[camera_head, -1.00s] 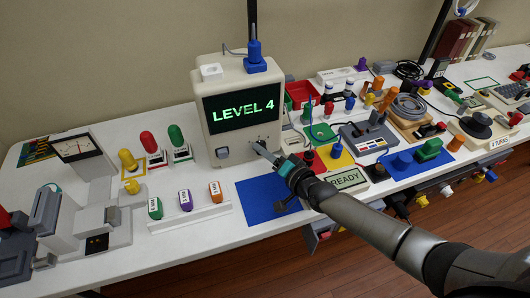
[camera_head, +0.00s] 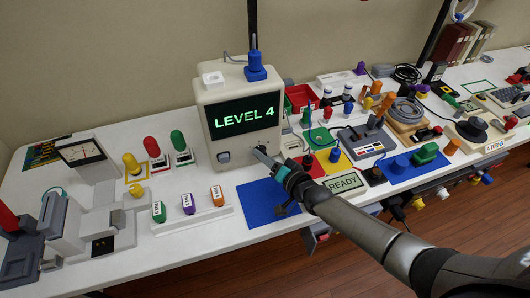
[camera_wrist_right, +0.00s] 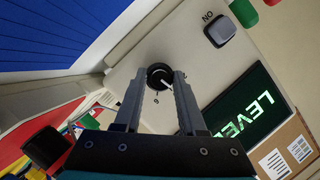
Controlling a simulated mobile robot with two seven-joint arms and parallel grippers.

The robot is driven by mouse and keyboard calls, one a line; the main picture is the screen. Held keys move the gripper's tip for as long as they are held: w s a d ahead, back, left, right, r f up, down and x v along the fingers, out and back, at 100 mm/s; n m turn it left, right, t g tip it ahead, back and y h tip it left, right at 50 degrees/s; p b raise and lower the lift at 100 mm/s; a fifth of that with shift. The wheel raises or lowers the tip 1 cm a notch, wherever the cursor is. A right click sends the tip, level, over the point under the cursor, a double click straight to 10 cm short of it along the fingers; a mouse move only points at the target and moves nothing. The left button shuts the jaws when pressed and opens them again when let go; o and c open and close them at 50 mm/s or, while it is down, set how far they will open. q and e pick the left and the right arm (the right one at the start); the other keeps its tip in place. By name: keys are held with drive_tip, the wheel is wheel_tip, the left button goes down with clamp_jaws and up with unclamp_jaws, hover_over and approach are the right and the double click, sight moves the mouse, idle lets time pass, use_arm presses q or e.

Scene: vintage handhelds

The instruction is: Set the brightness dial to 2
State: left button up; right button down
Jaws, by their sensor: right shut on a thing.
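The beige monitor (camera_head: 205,90) stands upright on the white table, and its screen (camera_head: 243,117) reads LEVEL 4 in green. The brightness dial (camera_wrist_right: 160,77) is a small round black knob with a white pointer line on the monitor's front panel. My right gripper (camera_head: 262,151) reaches the panel below the screen. In the right wrist view, the right gripper's fingers (camera_wrist_right: 157,80) stand on both sides of the dial, shut on it. A small mark beside the dial is too small to read surely. My left gripper is in no view.
A grey button (camera_head: 223,157) sits left of the dial on the panel; it also shows in the wrist view (camera_wrist_right: 220,30). A blue mat (camera_head: 262,207) and a READY sign (camera_head: 343,183) lie in front. Several colored parts crowd the table's right side.

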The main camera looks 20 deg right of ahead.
drive_tip(key=n+h+p, duration=0.1)
drive_tip(key=p, duration=0.1)
drive_tip(key=n+p, duration=0.2)
drive_tip(key=p, duration=0.1)
drive_tip(key=shift+a+r+g+h, duration=0.2)
drive_tip(key=shift+r+g+h, duration=0.1)
drive_tip(key=shift+h, duration=0.1)
drive_tip(key=shift+f+n+h+p, duration=0.1)
drive_tip(key=shift+n+h+p, duration=0.55)
drive_tip(key=shift+p, duration=0.3)
drive_tip(key=shift+n+h+p, duration=0.25)
drive_tip(key=shift+n+p, duration=0.2)
drive_tip(key=shift+n, duration=0.2)
drive_tip(key=shift+f, duration=0.1)
drive_tip(key=c, duration=0.5)
unclamp_jaws()
drive_tip(key=shift+s, duration=0.15)
